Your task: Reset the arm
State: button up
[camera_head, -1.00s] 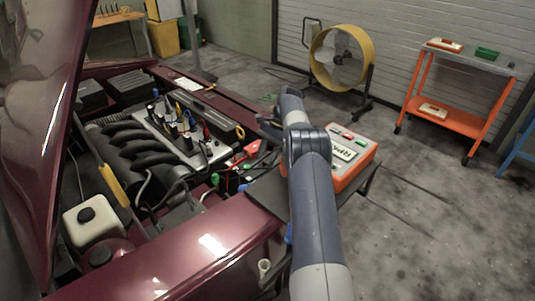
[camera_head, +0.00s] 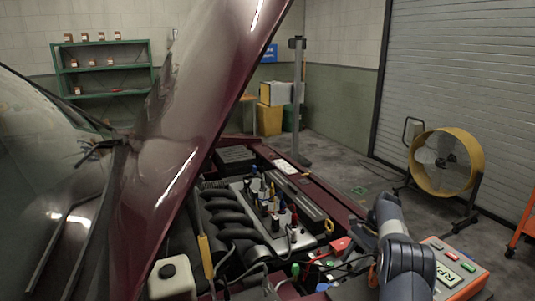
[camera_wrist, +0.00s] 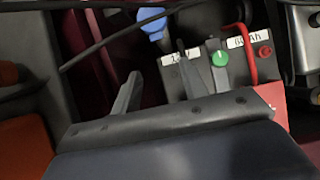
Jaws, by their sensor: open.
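My arm comes in at the lower right of the head view, and my gripper (camera_wrist: 160,82) is open in the wrist view with nothing between its fingers. In the wrist view it is over the engine bay, close to a dark battery (camera_wrist: 205,82) with white labels. The battery carries a green cap (camera_wrist: 219,59) and a red cable (camera_wrist: 250,55). In the head view my arm covers part of the orange RPM box (camera_head: 466,270) at the fender. My fingertips are hard to make out there.
The raised maroon hood (camera_head: 205,110) crosses the head view beside the engine (camera_head: 225,215). A yellow fan (camera_head: 445,162) and part of an orange cart (camera_head: 524,222) stand at the right. A green shelf (camera_head: 104,68) is on the back wall.

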jog(key=x, duration=0.9)
jog(key=shift+r+p, duration=0.1)
jog(key=shift+p, duration=0.2)
